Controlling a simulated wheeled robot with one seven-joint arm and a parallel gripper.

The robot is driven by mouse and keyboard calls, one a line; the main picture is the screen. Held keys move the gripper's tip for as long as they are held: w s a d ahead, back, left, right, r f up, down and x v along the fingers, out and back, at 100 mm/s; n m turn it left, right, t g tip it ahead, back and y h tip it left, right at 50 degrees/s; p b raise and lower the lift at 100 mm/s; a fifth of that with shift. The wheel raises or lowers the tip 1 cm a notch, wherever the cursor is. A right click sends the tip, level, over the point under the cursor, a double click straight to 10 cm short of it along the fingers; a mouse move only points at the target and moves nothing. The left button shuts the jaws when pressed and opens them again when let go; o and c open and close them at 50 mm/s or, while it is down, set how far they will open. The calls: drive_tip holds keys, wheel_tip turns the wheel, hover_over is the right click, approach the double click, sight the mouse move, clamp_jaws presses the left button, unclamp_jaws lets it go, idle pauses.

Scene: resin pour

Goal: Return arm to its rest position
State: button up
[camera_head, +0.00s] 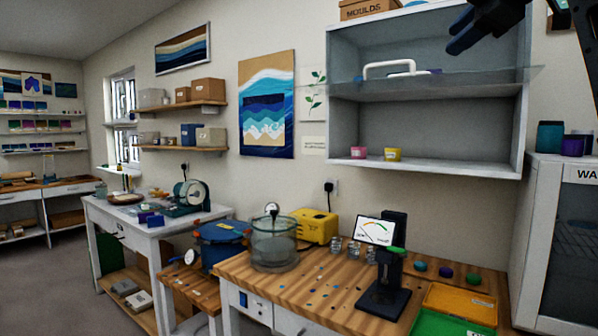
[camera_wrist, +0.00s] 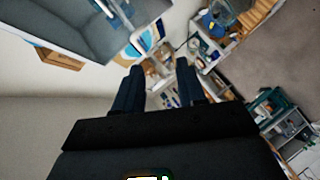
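My gripper (camera_head: 462,33) is dark and raised at the top right of the head view, in front of the upper part of the wall cabinet (camera_head: 427,172). In the wrist view my gripper (camera_wrist: 160,66) shows two dark fingers spread apart with nothing between them. Part of my arm shows at the top right edge of the head view; the rest is out of frame.
A wooden workbench (camera_head: 300,290) below carries a clear chamber (camera_head: 274,243), a black stand (camera_head: 384,290), a yellow box (camera_head: 316,227) and an orange tray (camera_head: 460,304). A white-framed cabinet (camera_head: 560,250) stands at the right. Grey floor (camera_head: 50,270) is open at the left.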

wheel_tip(320, 180, down, 31)
drive_tip(key=w+a+m, duration=0.2)
drive_tip(key=w+m, duration=0.1)
drive_tip(key=m, duration=0.3)
drive_tip(key=s+a+f+m, duration=0.1)
drive_tip(key=s+f+m, duration=0.1)
drive_tip(key=s+f, duration=0.45)
drive_tip(key=s+a+f+m+t+h, duration=0.1)
drive_tip(key=s+f, duration=0.2)
drive_tip(key=f, duration=0.6)
drive_tip(key=s+a+f+m, duration=0.2)
drive_tip(key=s+f, duration=0.2)
drive_tip(key=f, duration=0.4)
drive_tip(key=s+a+f+m+h, duration=0.1)
drive_tip(key=s+f, duration=0.3)
drive_tip(key=s, duration=0.4)
drive_tip(key=s+f+m, duration=0.1)
drive_tip(key=s+f, duration=0.2)
drive_tip(key=s, duration=0.6)
drive_tip(key=s+a+f+m+h, duration=0.15)
drive_tip(key=s+f, duration=0.25)
drive_tip(key=s, duration=0.4)
drive_tip(key=s+r, duration=0.3)
drive_tip(key=s, duration=0.8)
drive_tip(key=s+d+r+m, duration=0.1)
drive_tip(key=s+r, duration=0.3)
drive_tip(key=s, duration=0.7)
drive_tip(key=shift+s+r, duration=0.15)
drive_tip(key=shift+r, duration=0.15)
